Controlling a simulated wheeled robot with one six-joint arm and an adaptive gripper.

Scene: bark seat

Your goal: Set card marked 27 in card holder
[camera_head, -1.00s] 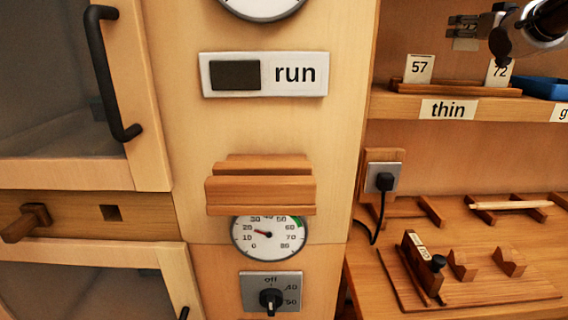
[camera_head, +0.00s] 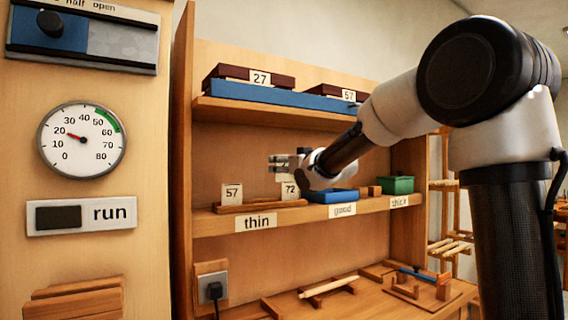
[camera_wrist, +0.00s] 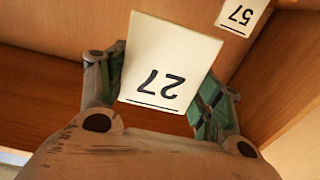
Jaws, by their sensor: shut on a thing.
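My gripper (camera_head: 283,163) is shut on a white card marked 27 (camera_wrist: 170,60). In the wrist view the card stands between the two green-padded fingers (camera_wrist: 160,88), its number upside down. In the head view the gripper is just above and in front of the shelf labelled thin, near a wooden rack (camera_head: 262,206) that holds cards marked 57 (camera_head: 232,194) and 72 (camera_head: 290,190). A stepped wooden block (camera_head: 75,303), possibly the card holder, is on the panel at lower left, partly cut off and with no card visible in it.
A blue tray (camera_head: 332,196) and a green box (camera_head: 397,185) stand right of the rack. The upper shelf (camera_head: 215,105) carries dark boxes labelled 27 and 57. A plug (camera_head: 214,291) sits below. A gauge (camera_head: 82,140) and run plate (camera_head: 80,215) are on the left panel.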

